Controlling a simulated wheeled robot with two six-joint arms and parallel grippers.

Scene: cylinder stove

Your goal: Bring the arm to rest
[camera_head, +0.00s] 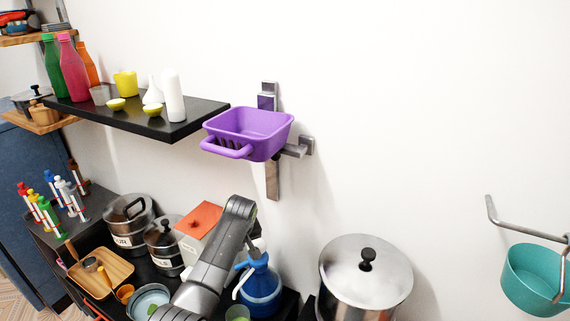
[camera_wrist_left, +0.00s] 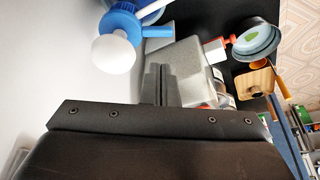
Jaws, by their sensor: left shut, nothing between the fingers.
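My left arm (camera_head: 215,265) comes up from the bottom of the head view, bent, in front of the lower shelf. Its gripper is not clearly visible there. In the left wrist view my left gripper (camera_wrist_left: 161,85) shows its two fingers side by side, shut and empty. Beyond the fingers is a pale grey box-like shape (camera_wrist_left: 183,68). I cannot tell whether they touch. My right gripper is in neither view.
A blue bottle (camera_head: 260,285) stands close right of the arm. Pots (camera_head: 163,245) and a wooden tray (camera_head: 100,272) lie left. A large lidded pot (camera_head: 366,285) stands right. A purple basket (camera_head: 248,132) and black shelf (camera_head: 140,117) are above. The wall's middle right is clear.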

